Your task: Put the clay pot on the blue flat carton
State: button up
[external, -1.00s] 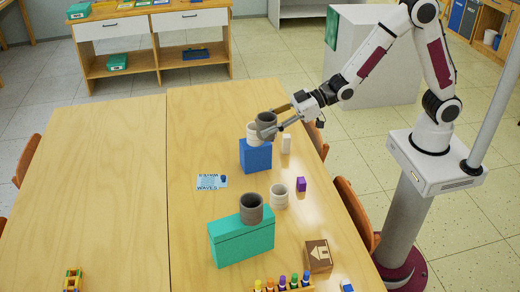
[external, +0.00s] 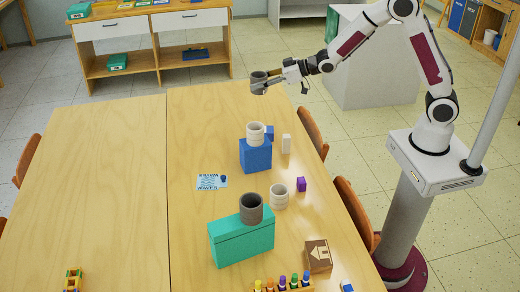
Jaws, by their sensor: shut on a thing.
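My gripper (external: 268,81) is shut on a dark grey clay pot (external: 258,77), held upright near the far end of the table. The blue carton (external: 256,156) stands mid-table and looks box-like. A cream ribbed pot (external: 256,133) sits on its top. A similar dark grey pot (external: 251,207) stands on a teal box (external: 243,242) nearer the camera. Another cream ribbed pot (external: 279,197) stands on the table right of the teal box.
Small blue (external: 270,131), white (external: 286,143) and purple (external: 301,184) blocks stand near the right edge. A house-marked brown box (external: 318,256) and a marker rack (external: 283,286) are in front. A card (external: 212,182) lies left. The left table half (external: 90,190) is mostly clear.

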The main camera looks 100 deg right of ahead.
aim_at(261, 75)
jog(key=shift+m+h, duration=0.4)
jog(key=shift+h, duration=0.1)
jog(key=d, duration=0.1)
jog(key=s+d, duration=0.1)
jog(key=d, duration=0.1)
jog(key=s+d, duration=0.1)
jog(key=d, duration=0.1)
notch_tip(261, 75, down, 11)
jog(key=shift+a, duration=0.25)
jog(key=shift+w, duration=0.1)
jog(key=shift+f, duration=3.15)
jog(key=shift+f, duration=1.85)
jog(key=shift+f, duration=0.15)
jog(key=o, duration=1.2)
